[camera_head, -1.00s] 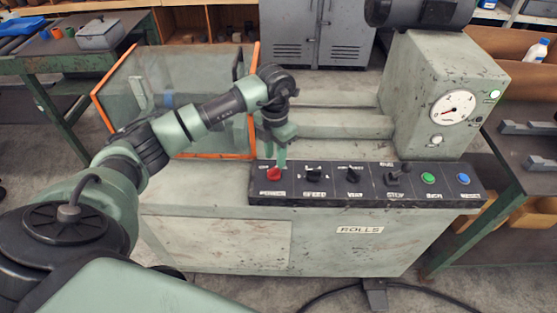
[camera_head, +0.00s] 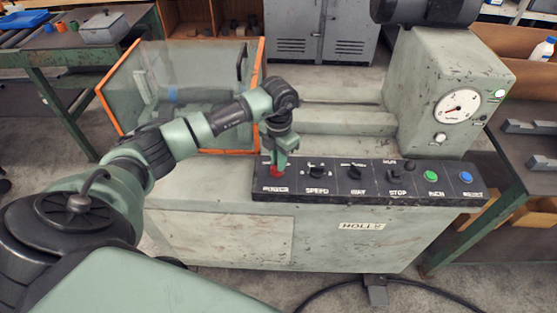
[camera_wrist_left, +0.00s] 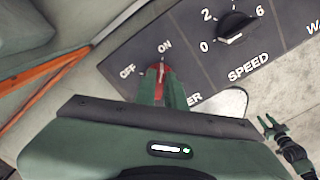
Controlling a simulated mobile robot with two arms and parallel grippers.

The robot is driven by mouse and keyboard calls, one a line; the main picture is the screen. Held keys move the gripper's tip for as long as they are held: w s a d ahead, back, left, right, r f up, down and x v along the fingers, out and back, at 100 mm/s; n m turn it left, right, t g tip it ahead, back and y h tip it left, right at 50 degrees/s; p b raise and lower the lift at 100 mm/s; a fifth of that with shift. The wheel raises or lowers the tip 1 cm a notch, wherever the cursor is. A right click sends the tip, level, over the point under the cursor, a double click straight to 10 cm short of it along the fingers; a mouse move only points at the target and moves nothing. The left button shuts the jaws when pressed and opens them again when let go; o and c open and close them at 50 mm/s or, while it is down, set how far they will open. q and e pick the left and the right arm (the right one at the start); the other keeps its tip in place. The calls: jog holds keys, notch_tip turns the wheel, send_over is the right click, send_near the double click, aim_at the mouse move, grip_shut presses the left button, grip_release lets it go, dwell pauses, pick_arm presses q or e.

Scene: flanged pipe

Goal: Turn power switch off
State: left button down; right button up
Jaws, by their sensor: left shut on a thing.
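The red power switch (camera_head: 277,172) is a knob at the left end of the dark control panel. In the left wrist view the power switch (camera_wrist_left: 160,71) has a white mark pointing toward the ON label (camera_wrist_left: 165,47); the OFF label (camera_wrist_left: 128,71) is to its left. My left gripper (camera_head: 279,166) points down at the knob. Its green fingers (camera_wrist_left: 161,84) are shut on the knob, one on each side, and hide part of it. My right gripper (camera_wrist_left: 269,126) shows small at the right of the left wrist view, its fingers apart and empty.
The speed knob (camera_head: 317,172) is right of the power switch, followed by further knobs, a green button (camera_head: 431,176) and a blue button (camera_head: 465,177). An orange-framed clear guard (camera_head: 180,85) stands behind my left arm. A gauge housing (camera_head: 445,90) rises at the back right.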

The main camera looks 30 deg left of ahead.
pick_arm(q)
jog(key=shift+n, duration=0.4)
jog(key=shift+a+n, duration=0.1)
jog(key=shift+n, duration=0.5)
jog(key=n, duration=0.6)
jog(key=shift+a, duration=0.15)
jog(key=n, duration=0.4)
jog(key=shift+a+r+n, duration=0.1)
jog(key=shift+n, duration=0.3)
jog(key=n+p, duration=0.1)
jog(key=n, duration=0.4)
jog(key=shift+s, duration=0.15)
